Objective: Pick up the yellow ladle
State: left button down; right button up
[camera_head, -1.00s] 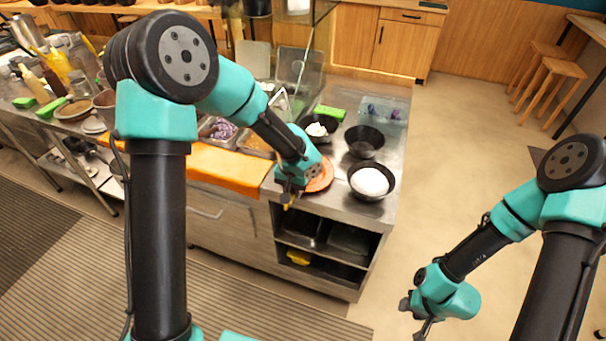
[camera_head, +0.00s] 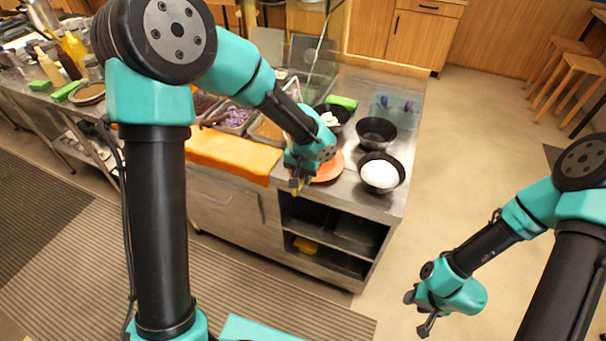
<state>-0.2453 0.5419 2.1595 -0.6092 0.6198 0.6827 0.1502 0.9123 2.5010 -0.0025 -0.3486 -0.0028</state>
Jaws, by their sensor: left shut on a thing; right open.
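My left gripper (camera_head: 299,186) is at the front edge of the metal counter, beside an orange plate (camera_head: 329,168). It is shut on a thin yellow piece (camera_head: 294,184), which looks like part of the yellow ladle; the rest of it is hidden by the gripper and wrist. Another yellow object (camera_head: 305,245) lies on the open shelf under the counter, too small to identify. My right gripper (camera_head: 427,326) is open and empty, low over the floor to the right of the counter.
A black bowl with white contents (camera_head: 381,172), an empty black bowl (camera_head: 376,132) and a third black bowl stand on the counter (camera_head: 395,209). Topping trays (camera_head: 236,117) and an orange cloth (camera_head: 232,152) lie left of my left gripper.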

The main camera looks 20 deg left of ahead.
pick_arm(q)
jog(key=s+d, duration=0.2)
jog(key=s, duration=0.4)
jog(key=s+d+r, duration=0.1)
jog(key=s+d, duration=0.1)
jog(key=s, duration=0.5)
jog(key=shift+s+d+r, duration=0.15)
jog(key=shift+s+d, duration=0.1)
jog(key=shift+s, duration=0.05)
dwell(0.8)
